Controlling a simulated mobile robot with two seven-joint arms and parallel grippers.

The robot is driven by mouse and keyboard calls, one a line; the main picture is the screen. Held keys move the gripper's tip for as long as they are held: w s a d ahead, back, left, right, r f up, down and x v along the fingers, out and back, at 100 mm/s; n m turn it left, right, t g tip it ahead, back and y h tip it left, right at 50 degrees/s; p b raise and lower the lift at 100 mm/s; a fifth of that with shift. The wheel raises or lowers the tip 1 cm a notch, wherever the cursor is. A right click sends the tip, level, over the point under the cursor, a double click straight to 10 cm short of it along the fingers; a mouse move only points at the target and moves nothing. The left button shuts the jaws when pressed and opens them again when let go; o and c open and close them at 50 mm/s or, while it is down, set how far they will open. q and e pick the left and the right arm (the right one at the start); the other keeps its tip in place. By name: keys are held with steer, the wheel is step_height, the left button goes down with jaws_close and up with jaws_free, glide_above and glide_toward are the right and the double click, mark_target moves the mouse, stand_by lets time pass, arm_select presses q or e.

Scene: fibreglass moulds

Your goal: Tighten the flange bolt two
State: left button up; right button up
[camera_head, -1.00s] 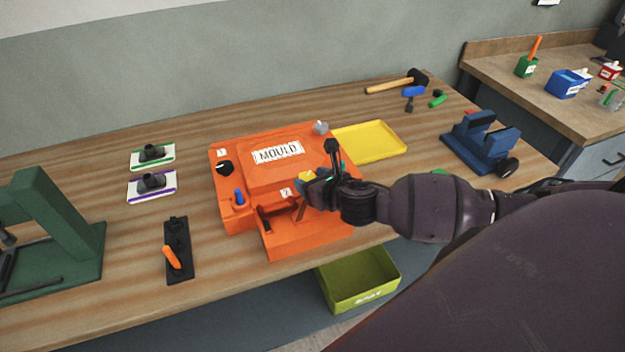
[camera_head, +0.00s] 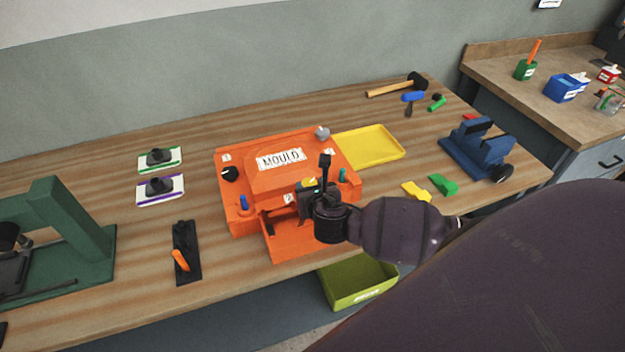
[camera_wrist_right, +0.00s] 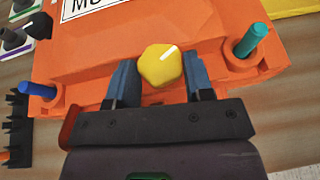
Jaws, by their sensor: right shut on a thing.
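The orange mould (camera_head: 240,160) sits on the bench with a white MOULD label (camera_head: 281,159). A yellow bolt head (camera_head: 309,182) shows at its front edge, near a small white number plate (camera_head: 289,198). In the right wrist view the yellow bolt head (camera_wrist_right: 161,65) sits between the two blue-grey fingers of my right gripper (camera_wrist_right: 161,82), which is shut on it. In the head view my right gripper (camera_head: 308,190) partly hides the bolt and the mould's front. Other bolts on the mould are a black one (camera_head: 230,174) and a grey one (camera_head: 322,132). My left gripper is out of view.
A blue pin (camera_head: 243,202) and a teal pin (camera_head: 343,175) stand on the mould's front corners. A yellow tray (camera_head: 372,145) lies behind right. Yellow (camera_head: 416,191) and green (camera_head: 442,184) pieces lie right. A blue vise-like fixture (camera_head: 478,152) stands farther right; a green frame (camera_head: 75,225) stands left.

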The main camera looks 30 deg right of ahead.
steer(key=shift+w+a+m+g+h, duration=0.15)
steer(key=shift+m+g+h, duration=0.25)
steer(key=shift+m+h, duration=0.7)
steer(key=o, duration=0.6)
steer(key=shift+o, duration=0.2)
steer(key=v, duration=1.1)
steer(key=shift+w, duration=0.1)
steer(key=shift+w, duration=0.1)
